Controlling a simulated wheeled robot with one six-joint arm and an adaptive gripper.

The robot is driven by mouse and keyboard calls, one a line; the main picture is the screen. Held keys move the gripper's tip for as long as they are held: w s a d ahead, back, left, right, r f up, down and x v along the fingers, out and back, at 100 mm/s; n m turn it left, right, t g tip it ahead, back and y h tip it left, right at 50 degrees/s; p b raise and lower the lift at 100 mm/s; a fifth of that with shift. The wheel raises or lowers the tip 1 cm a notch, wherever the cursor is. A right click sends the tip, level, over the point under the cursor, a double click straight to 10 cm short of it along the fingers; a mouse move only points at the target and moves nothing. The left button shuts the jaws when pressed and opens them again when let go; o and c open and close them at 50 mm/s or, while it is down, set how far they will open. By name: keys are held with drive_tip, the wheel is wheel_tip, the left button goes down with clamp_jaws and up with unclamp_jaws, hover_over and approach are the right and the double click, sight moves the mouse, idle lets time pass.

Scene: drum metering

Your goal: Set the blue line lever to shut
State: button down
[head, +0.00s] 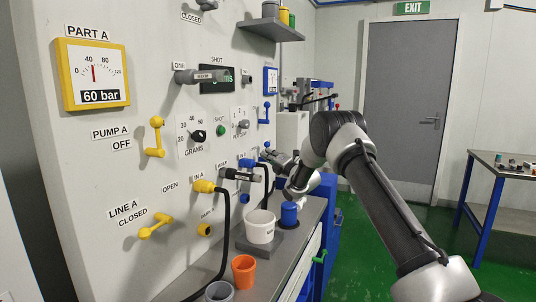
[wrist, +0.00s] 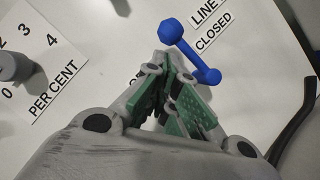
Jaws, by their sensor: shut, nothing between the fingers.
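The blue line lever (wrist: 190,50) shows in the wrist view just beyond my fingertips. Its large knob is at the upper left, and its arm slopes down right to a smaller rounded end. The LINE / CLOSED label (wrist: 212,30) is to its right; part of another label shows left of the fingers, mostly hidden. My gripper (wrist: 172,66) is shut and empty, its green-padded fingertips close beside the lever's arm. I cannot tell whether they touch. In the head view my gripper (head: 272,156) is at the panel's far end, and the lever is largely hidden there.
A blue pump lever (head: 266,112) is on the panel above my gripper. A white tub (head: 260,227) and a blue cup (head: 289,214) stand on the bench below. A black hose (wrist: 293,125) hangs at the right in the wrist view. The grey dial knob (wrist: 14,67) is at left.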

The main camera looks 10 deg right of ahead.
drive_tip(key=shift+w+r, duration=0.3)
drive_tip(key=shift+w, duration=0.25)
